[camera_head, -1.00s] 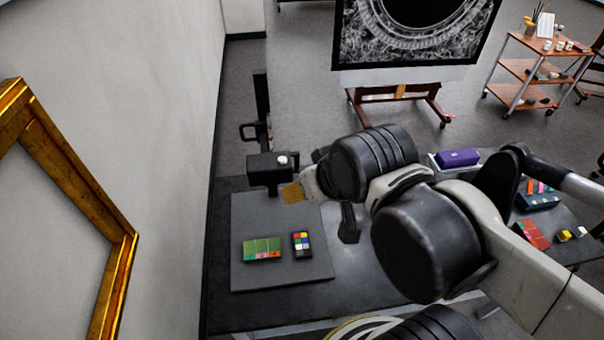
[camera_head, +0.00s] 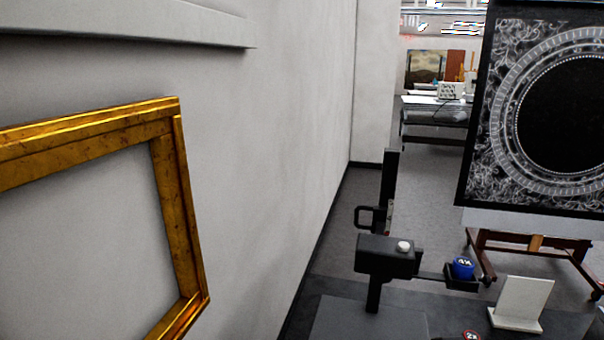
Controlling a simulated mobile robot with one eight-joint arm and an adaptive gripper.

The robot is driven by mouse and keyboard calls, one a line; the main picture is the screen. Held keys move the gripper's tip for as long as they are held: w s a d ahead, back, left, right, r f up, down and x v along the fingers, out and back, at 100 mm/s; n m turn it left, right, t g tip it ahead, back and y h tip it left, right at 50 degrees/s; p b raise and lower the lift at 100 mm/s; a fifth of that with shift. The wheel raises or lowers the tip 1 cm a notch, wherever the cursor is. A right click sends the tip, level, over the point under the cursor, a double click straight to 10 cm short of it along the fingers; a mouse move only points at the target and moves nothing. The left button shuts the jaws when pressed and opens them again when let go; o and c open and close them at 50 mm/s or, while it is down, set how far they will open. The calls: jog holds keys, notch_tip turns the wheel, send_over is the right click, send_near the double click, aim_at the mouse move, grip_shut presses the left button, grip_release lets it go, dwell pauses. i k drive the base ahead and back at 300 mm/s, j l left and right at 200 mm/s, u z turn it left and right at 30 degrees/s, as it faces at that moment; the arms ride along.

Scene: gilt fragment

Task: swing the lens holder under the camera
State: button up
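A black copy stand with an upright column (camera_head: 390,190) stands by the wall at lower right of centre. A black box-shaped head (camera_head: 385,257), which looks like the camera, sits on it with a pale knob (camera_head: 403,247) on top. A small dark lens holder (camera_head: 461,283) at the end of a thin bar sticks out to the right of the head. A blue lens marked 4X (camera_head: 463,266) sits in it. The holder is beside the head, not beneath it. My gripper and arm are not in view.
A loop handle (camera_head: 365,217) juts left from the column. A gilt frame (camera_head: 180,200) is at left. An easel (camera_head: 540,245) bears a dark panel behind. Grey floor lies between.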

aim_at(473, 286)
jog(key=l+u, duration=0.1)
jog(key=l, duration=0.3)
jog(key=k+l+u, duration=0.15)
jog(key=l, duration=0.25)
jog(key=k+l+u, duration=0.1)
jog(key=l, duration=0.25)
jog(key=k+l+u, duration=0.1)
jog(key=l, duration=0.3)
